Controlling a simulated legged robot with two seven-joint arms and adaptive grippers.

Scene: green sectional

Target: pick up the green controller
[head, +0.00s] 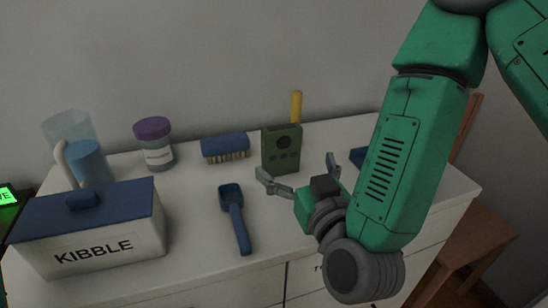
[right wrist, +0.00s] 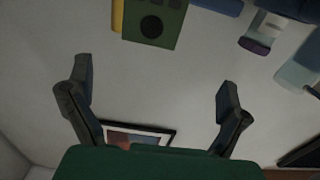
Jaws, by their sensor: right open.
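The green controller (head: 282,149) is a boxy dark green block with a round dark dial and small buttons. It stands upright near the back of the white dresser top, and also shows at the top edge of the right wrist view (right wrist: 152,24), partly cut off. My right gripper (head: 297,169) is open and empty, its fingers spread toward the controller. The controller is beyond the fingertips, not between them. In the right wrist view, the open gripper (right wrist: 155,78) has a clear gap between its fingers. My left gripper is not in view.
On the dresser top (head: 185,200) are a blue brush (head: 224,146) left of the controller, a blue scoop (head: 235,217), a purple-lidded jar (head: 154,143) and a kibble box (head: 92,233). A yellow object (head: 296,105) stands behind the controller. A blue item (head: 357,156) is partly hidden by my arm.

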